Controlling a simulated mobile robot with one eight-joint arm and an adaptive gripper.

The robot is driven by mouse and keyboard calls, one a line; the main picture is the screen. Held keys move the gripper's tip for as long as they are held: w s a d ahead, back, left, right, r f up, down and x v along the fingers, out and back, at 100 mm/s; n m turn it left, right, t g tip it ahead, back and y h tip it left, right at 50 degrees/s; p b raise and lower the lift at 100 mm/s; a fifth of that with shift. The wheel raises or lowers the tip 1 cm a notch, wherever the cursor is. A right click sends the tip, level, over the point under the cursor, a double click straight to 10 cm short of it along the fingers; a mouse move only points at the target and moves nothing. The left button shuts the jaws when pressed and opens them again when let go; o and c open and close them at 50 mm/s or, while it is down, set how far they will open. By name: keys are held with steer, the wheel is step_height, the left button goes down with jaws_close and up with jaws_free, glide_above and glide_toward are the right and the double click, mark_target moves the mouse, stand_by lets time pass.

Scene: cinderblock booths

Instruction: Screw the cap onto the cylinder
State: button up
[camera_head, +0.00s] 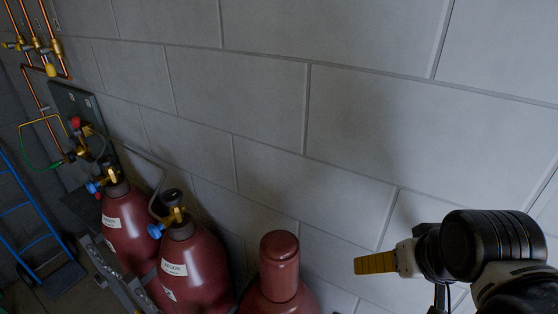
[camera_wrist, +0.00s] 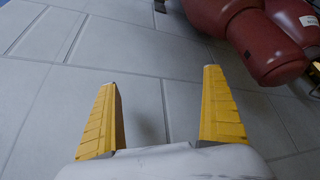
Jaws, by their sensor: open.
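A dark red cylinder (camera_head: 268,304) stands by the wall at the bottom centre of the head view, with only its upper part in frame. A rounded dark red cap (camera_head: 280,258) sits upright over its top. I cannot tell whether its thread is engaged. The cap also shows at the upper right of the wrist view (camera_wrist: 268,48). My gripper (camera_head: 370,263) is to the right of the cap, apart from it, with its yellow fingers pointing left. In the wrist view my gripper (camera_wrist: 160,77) is open and empty, with grey wall blocks behind the fingers.
Two more red cylinders, one at the far left (camera_head: 128,228) and one labelled argon (camera_head: 196,262), carry valves with blue knobs. A metal rack (camera_head: 112,272) runs in front of them. Copper pipes (camera_head: 40,45) and a blue hand truck (camera_head: 32,235) are at left. The block wall (camera_head: 270,110) is close behind.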

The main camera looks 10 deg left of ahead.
steer(key=w+a+r+n+g+p, duration=0.1)
steer(key=a+r+p, duration=0.1)
steer(key=a+r, duration=0.3)
steer(key=w+a+n+g, duration=0.1)
steer(key=a, duration=0.4)
steer(key=w+a+r+n+g, duration=0.1)
steer(key=a+n+g, duration=0.1)
steer(key=a, duration=0.4)
steer(key=w+a+r+n+g, duration=0.1)
steer(key=a+n, duration=0.1)
steer(key=a, duration=0.4)
steer(key=shift+w+r+g, duration=0.1)
steer(key=shift+g, duration=0.3)
steer(key=shift+a+h, duration=0.3)
steer(key=shift+d+f+b, duration=0.15)
steer(key=shift+f+b, duration=0.3)
steer(key=shift+f, duration=0.2)
step_height(320, 180, down, 12)
steer(key=b, duration=0.8)
steer(key=shift+r, duration=0.2)
steer(key=c, duration=1.4)
